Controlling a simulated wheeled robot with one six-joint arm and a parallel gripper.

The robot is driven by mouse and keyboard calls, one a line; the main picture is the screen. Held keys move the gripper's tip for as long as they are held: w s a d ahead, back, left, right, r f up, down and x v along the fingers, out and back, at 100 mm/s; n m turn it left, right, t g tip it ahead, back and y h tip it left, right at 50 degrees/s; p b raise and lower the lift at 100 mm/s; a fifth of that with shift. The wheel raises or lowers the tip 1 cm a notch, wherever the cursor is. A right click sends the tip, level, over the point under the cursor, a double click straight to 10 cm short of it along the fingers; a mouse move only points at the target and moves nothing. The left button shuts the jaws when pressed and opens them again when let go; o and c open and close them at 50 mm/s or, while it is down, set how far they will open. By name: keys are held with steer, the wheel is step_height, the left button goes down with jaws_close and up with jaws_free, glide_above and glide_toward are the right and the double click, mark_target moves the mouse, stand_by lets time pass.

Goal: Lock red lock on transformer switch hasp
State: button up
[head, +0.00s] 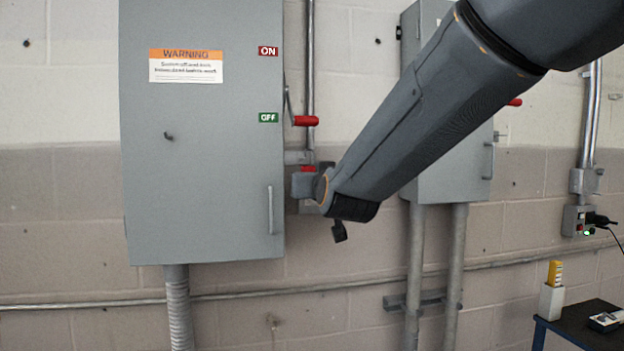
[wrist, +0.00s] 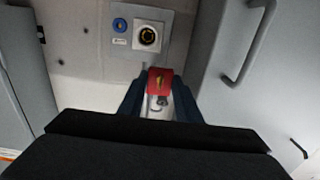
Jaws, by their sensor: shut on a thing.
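The red lock (wrist: 160,79) is between the dark fingers of my gripper (wrist: 160,97) in the wrist view. A pale metal part, possibly its shackle, shows just below it. In the head view, a bit of red, likely the lock (head: 308,168), shows at the end of my arm beside the grey switch box (head: 200,215). The switch handle has a red grip (head: 306,120) and is level with the green OFF label (head: 268,118). The hasp is not clearly visible, and I cannot tell whether the lock touches it.
A second grey box (head: 455,165) is on the wall to the right, partly behind my arm. A box with a round socket (wrist: 148,36) shows in the wrist view. A dark table (head: 585,325) is at the lower right. Conduits run below the boxes.

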steer(key=shift+f+b, duration=0.3)
steer(key=shift+f, duration=0.1)
steer(key=o, duration=1.3)
steer(key=shift+c, duration=0.2)
steer(key=shift+s, duration=0.1)
steer(key=v, duration=0.5)
steer(key=shift+p, duration=0.35)
steer(key=b+v, duration=0.1)
steer(key=v, duration=0.6)
steer(key=shift+s, duration=0.35)
steer(key=shift+d, duration=0.1)
